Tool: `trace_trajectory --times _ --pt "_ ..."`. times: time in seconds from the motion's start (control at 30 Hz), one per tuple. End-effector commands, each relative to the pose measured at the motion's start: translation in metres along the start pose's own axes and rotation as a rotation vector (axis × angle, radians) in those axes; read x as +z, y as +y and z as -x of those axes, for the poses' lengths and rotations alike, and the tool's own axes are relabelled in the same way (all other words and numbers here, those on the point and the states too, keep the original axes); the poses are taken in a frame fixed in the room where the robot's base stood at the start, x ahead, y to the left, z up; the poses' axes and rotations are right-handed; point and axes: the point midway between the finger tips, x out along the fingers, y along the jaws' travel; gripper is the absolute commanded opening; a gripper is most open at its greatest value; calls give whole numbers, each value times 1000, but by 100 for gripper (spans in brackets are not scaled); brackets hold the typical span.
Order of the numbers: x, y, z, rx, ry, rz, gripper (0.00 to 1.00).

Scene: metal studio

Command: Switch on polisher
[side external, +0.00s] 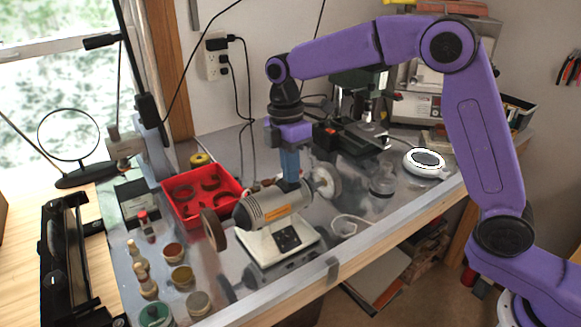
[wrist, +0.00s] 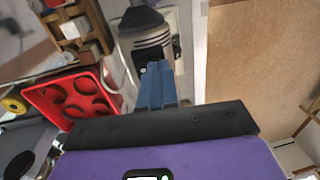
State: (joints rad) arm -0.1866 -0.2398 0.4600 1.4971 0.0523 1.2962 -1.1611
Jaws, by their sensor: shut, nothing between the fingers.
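The polisher (side external: 272,208) is a grey motor with an orange label and a wheel at each end, on a white base on the bench. A black switch panel (side external: 287,238) is on the front of its base. My gripper (side external: 290,178) points down with its blue fingers together and empty, just behind or above the motor's right half; contact cannot be told. In the wrist view my blue fingertips (wrist: 156,66) overlap the lower end of the polisher (wrist: 147,38) and hide part of a dark patch there. The switch's state is too small to tell.
A red tray (side external: 196,196) stands left of the polisher, with jars (side external: 182,277) in front of it. A dark drill press (side external: 350,135) stands behind right. A small white bowl (side external: 345,226) is right of the polisher, near the bench's front edge (side external: 380,235).

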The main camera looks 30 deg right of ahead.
Motion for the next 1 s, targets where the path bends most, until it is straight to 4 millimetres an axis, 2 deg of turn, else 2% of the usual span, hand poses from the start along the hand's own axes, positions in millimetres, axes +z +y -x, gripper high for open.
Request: trace_trajectory --times 0.63,1.0 --pt "0 -2 -8 -7 -3 0 0" --pt "0 13 -4 -1 -2 -1 0"
